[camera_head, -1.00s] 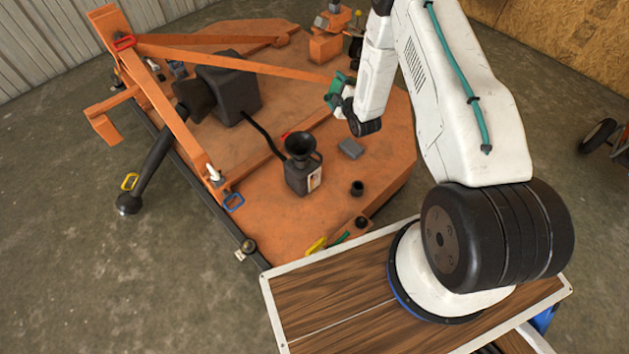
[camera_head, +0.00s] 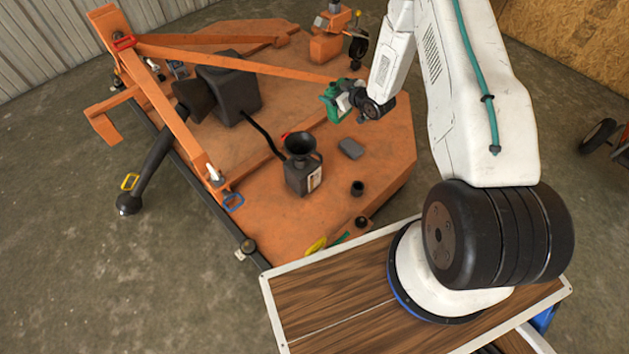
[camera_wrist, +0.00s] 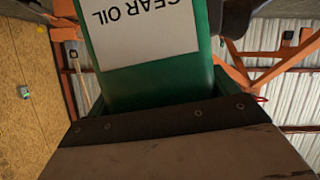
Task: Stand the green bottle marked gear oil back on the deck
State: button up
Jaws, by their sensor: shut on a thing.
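The green bottle (camera_head: 336,101) is at my gripper (camera_head: 347,99), over the back right part of the orange deck (camera_head: 370,165). In the wrist view the green bottle (camera_wrist: 158,75) fills the upper middle, and its white label reads GEAR OIL upside down in the picture. My gripper is shut on the bottle. In the head view the bottle looks roughly upright. I cannot tell whether its base touches the deck, and part of it is hidden by my gripper.
A black gearbox (camera_head: 228,95) stands mid-deck. Bare deck lies around the grey block.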

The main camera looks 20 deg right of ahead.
jog(key=shift+m+y, duration=0.4)
jog(key=shift+m, duration=0.3)
jog(key=shift+r, duration=0.15)
